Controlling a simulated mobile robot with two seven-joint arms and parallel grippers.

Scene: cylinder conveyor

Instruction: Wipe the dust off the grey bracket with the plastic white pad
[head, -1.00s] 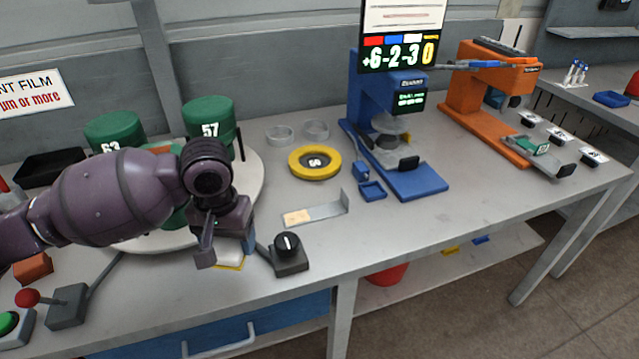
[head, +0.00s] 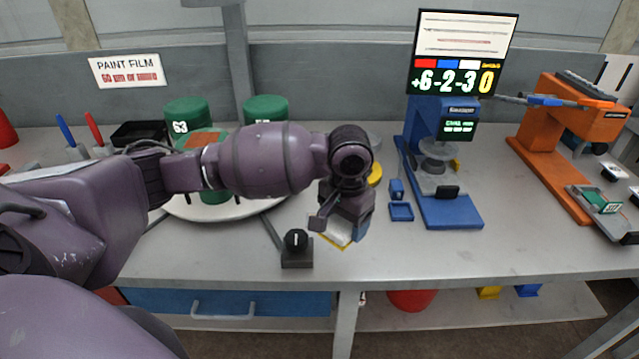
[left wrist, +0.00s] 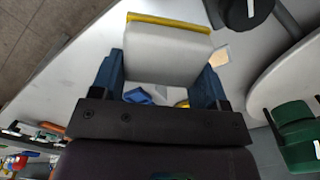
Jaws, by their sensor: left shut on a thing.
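My left gripper (head: 338,222) is shut on the white pad (left wrist: 166,55), which has a yellow edge. In the head view the pad (head: 335,234) shows just below the fingers, over the table right of the black knob. The grey bracket is hidden behind my gripper in the head view. In the left wrist view a small tan patch of dust (left wrist: 219,56) shows just beside the pad. I cannot tell whether the pad touches the bracket. My right gripper is not in view.
A black knob box (head: 297,250) stands just left of my gripper. The white turntable (head: 240,211) with green canisters is behind my left arm. The blue stand (head: 451,208) and the orange stand (head: 545,160) are to the right. The front right tabletop is clear.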

